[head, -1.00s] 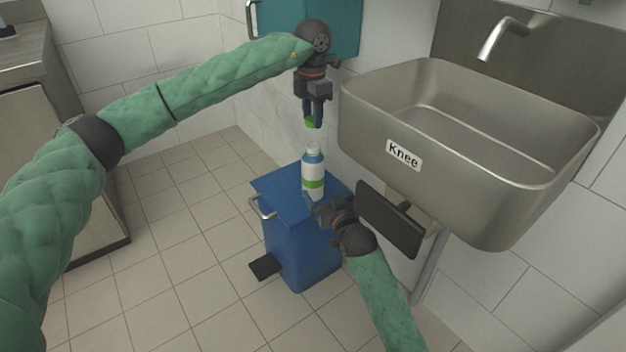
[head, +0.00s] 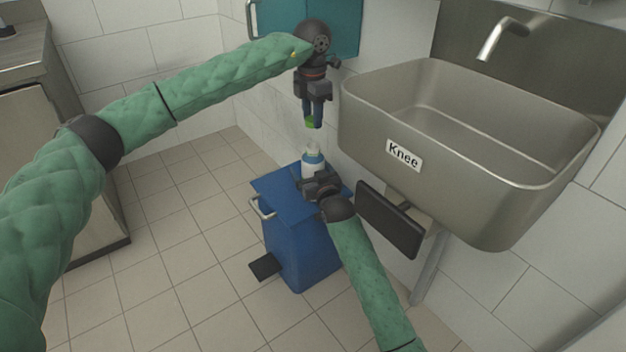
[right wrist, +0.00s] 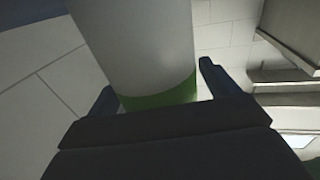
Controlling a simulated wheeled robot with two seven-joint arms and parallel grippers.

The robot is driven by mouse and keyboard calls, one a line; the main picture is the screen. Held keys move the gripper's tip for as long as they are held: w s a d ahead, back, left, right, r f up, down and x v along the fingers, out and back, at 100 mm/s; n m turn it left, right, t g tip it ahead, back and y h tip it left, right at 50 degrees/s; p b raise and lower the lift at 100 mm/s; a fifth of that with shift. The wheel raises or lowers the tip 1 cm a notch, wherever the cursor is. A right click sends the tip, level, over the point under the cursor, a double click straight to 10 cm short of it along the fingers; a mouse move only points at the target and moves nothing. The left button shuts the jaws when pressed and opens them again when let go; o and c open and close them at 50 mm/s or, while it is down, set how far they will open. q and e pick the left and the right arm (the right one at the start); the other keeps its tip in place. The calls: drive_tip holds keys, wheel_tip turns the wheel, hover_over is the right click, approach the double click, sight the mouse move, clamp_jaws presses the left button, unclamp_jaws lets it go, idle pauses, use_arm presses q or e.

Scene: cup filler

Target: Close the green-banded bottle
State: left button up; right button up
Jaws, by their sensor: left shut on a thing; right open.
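The bottle (head: 312,163) stands upright on the blue bin's lid, its white neck uncapped. Its lower part is hidden in the head view by my right gripper (head: 309,176). The right wrist view shows its white body (right wrist: 135,45) and green band (right wrist: 160,97) between the open fingers of my right gripper (right wrist: 158,88); I cannot tell whether they touch it. My left gripper (head: 314,120) points down above the bottle, apart from it, shut on a green cap (head: 309,121).
The blue bin (head: 300,245) has a side handle and a black pedal (head: 264,267). A steel sink (head: 470,150) labelled "Knee" and a dark knee panel (head: 388,220) are close on the right. A teal box (head: 340,30) hangs on the wall behind. The tiled floor at left is clear.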

sight(312, 146)
drive_tip(key=c, duration=1.5)
use_arm(q)
drive_tip(key=shift+f, duration=2.5)
drive_tip(key=shift+f, duration=0.1)
drive_tip(key=shift+f, duration=0.75)
drive_tip(key=shift+f, duration=0.55)
